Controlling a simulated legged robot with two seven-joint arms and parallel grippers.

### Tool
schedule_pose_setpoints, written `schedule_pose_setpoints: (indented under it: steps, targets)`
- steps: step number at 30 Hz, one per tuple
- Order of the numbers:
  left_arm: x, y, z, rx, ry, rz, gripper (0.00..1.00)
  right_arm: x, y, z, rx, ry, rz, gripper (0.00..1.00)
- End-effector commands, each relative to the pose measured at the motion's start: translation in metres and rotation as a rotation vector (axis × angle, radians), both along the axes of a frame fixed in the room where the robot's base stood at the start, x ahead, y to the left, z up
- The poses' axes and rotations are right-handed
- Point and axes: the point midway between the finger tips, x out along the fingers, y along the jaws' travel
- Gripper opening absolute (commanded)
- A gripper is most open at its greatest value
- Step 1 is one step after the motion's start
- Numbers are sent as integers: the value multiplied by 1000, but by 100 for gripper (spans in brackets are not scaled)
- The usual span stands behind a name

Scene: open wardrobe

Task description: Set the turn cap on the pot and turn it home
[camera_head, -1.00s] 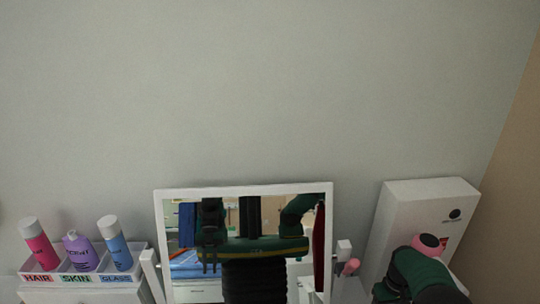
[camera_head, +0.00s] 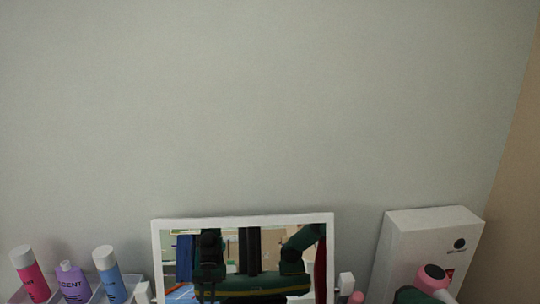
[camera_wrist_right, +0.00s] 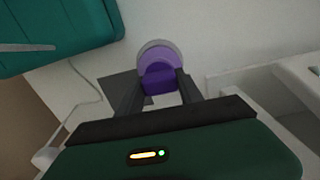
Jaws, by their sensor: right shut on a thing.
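In the right wrist view my right gripper (camera_wrist_right: 156,90) is shut on a purple piece, which I take to be the turn cap (camera_wrist_right: 159,86). A round lilac disc with a grey rim (camera_wrist_right: 160,52) shows directly beyond the fingertips. I cannot tell whether this disc is part of the cap or the pot, nor whether the two are touching. In the head view only a dark green bit of my right arm shows at the bottom right edge, and its gripper is out of sight. My left gripper is not in view there, apart from arm reflections in the mirror.
A framed mirror (camera_head: 240,221) stands at the bottom centre. Several bottles, one pink (camera_head: 30,276), stand at the left. A white box (camera_head: 430,222) and a pink-and-black object (camera_head: 432,279) are at the right. A teal box (camera_wrist_right: 60,30) is at the upper left in the wrist view.

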Motion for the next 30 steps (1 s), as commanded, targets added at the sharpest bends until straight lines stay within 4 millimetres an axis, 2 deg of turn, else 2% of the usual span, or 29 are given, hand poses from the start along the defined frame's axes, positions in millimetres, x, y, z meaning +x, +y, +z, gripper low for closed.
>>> schedule_pose_setpoints:
  steps: [2, 15, 18, 21, 26, 27, 30]
  targets:
    - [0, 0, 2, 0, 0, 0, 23, -1, -1, 0, -3, 2, -105, 0]
    - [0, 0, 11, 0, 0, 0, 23, -1, 0, 0, -2, 6, -1220, 0]
    - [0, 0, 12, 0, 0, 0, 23, -1, -1, 0, -1, 6, -1410, 0]
    - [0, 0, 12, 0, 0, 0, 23, 0, -1, -1, 0, 7, -1484, 0]
    - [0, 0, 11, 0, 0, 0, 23, 0, 0, -1, 1, 7, -1485, 0]
    - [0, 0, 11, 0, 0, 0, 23, 0, 0, -1, 1, 7, -1485, 48]
    - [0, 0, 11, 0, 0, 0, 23, 0, 0, -1, 1, 6, -1484, 61]
